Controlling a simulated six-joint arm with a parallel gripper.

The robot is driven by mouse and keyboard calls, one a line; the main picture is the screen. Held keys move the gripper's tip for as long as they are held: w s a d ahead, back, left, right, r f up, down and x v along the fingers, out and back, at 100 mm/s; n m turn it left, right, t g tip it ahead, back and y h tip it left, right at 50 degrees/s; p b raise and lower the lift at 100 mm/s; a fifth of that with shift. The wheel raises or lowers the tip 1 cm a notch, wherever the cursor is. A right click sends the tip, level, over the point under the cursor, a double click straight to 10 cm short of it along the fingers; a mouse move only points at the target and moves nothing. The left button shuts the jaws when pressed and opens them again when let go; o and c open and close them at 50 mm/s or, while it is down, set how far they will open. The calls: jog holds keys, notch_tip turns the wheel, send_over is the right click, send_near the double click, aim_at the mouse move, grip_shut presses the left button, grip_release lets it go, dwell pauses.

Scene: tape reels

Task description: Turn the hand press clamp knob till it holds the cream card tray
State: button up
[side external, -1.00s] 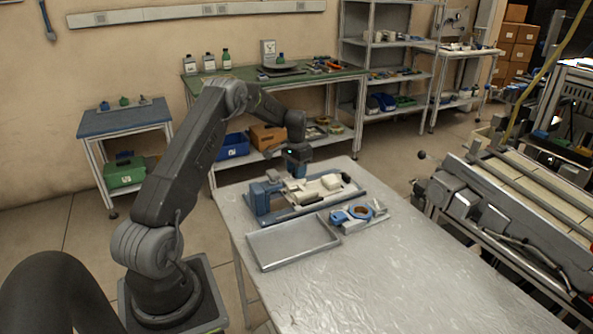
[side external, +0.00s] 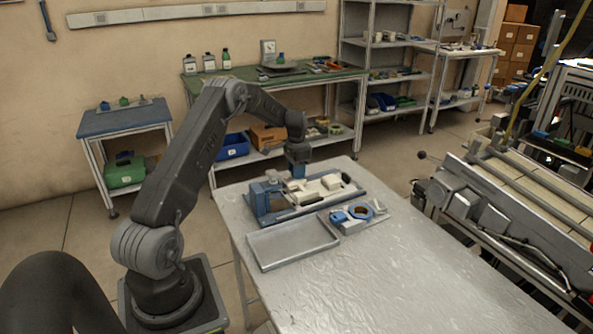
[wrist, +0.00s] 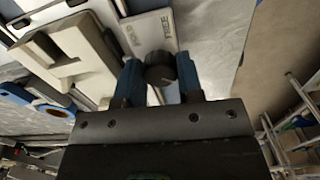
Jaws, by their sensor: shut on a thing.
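In the wrist view, my gripper (wrist: 159,78) is shut on the dark round clamp knob (wrist: 160,67), with a blue finger on each side of it. The knob stands by a pale plate (wrist: 155,28) with small lettering that seems to read HOLD and FREE. The cream card tray (wrist: 70,52) lies to the left of the knob. In the side view, my gripper (side external: 299,169) is low over the far side of the hand press (side external: 262,202), and the knob is hidden there. The cream tray (side external: 305,190) sits on the press. I cannot tell whether the clamp touches it.
An empty grey metal tray (side external: 293,243) lies in front of the press. The near part of the metal table (side external: 370,285) is clear.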

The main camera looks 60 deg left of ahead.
jog(key=o, duration=0.9)
jog(key=shift+r, duration=0.1)
notch_tip(320, 180, up, 14)
jog(key=shift+f, duration=0.15)
jog(key=s+d+r+t, duration=0.1)
jog(key=s+d+r, duration=0.1)
jog(key=d+r, duration=0.35)
jog(key=s+d+r+t+y, duration=0.1)
jog(key=d+r, duration=0.2)
jog(key=d, duration=0.6)
jog(key=s+d+r, duration=0.2)
jog(key=d+r, duration=0.2)
jog(key=d, duration=0.3)
jog(key=s+d+f+t, duration=0.1)
jog(key=s+d, duration=0.4)
jog(key=s, duration=0.1)
jog(key=s+d+f+t, duration=0.1)
jog(key=s+d, duration=0.5)
jog(key=s, duration=0.1)
jog(key=s+d+f+t+h, duration=0.1)
jog(key=s+d, duration=0.5)
jog(key=shift+s+f+n+t, duration=0.15)
jog(key=shift+f+n+t, duration=0.1)
jog(key=shift+n+t, duration=0.05)
